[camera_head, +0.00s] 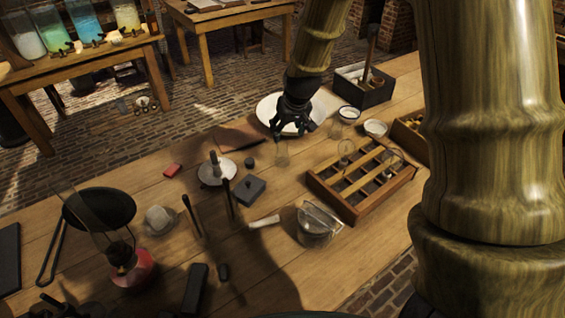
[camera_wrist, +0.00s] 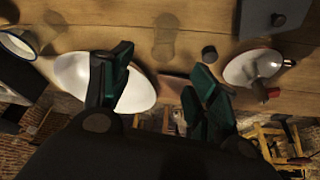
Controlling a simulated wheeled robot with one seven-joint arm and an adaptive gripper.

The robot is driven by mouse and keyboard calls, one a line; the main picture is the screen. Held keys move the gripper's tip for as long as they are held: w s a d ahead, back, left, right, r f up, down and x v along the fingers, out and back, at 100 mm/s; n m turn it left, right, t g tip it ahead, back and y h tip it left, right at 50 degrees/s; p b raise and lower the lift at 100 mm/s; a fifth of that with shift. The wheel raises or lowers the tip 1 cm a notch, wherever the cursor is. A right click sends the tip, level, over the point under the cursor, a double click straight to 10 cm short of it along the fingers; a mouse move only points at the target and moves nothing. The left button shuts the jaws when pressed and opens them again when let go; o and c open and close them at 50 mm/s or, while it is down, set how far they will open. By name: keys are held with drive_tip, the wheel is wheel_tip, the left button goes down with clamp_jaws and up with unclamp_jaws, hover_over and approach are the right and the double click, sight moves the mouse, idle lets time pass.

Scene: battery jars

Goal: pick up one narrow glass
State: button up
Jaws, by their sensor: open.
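A clear narrow glass (camera_head: 282,153) stands on the wooden table, just below my gripper in the head view. In the wrist view a faint transparent narrow glass (camera_wrist: 166,38) shows beyond the fingertips, between their lines. Another clear glass (camera_head: 337,129) is right of my gripper. More clear glassware (camera_head: 346,150) shows at the slatted wooden rack. My gripper (camera_head: 290,128) points down over the white plate, with its dark fingers spread and nothing between them. In the wrist view the green-padded fingers (camera_wrist: 160,72) stand wide apart. Contact with the glass is not visible.
The white plate (camera_head: 267,106) lies behind the glass. The slatted rack (camera_head: 395,181) is at right, and a dark box (camera_head: 377,94) at back right. A metal dish with a knob (camera_head: 216,176), a small dark box (camera_head: 249,190) and a glass lamp (camera_head: 128,262) are at left.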

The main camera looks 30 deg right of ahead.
sight(282, 145)
drive_tip(key=x, duration=0.4)
drive_tip(key=shift+f+p, duration=0.15)
drive_tip(key=shift+p, duration=0.2)
drive_tip(key=shift+a+p+x, duration=0.15)
drive_tip(key=shift+p+x, duration=0.25)
drive_tip(key=shift+x, duration=1.1)
drive_tip(key=shift+a+p+x, duration=0.1)
drive_tip(key=shift+p+x, duration=0.3)
drive_tip(key=shift+x, duration=1.1)
drive_tip(key=shift+s, duration=0.15)
clamp_jaws()
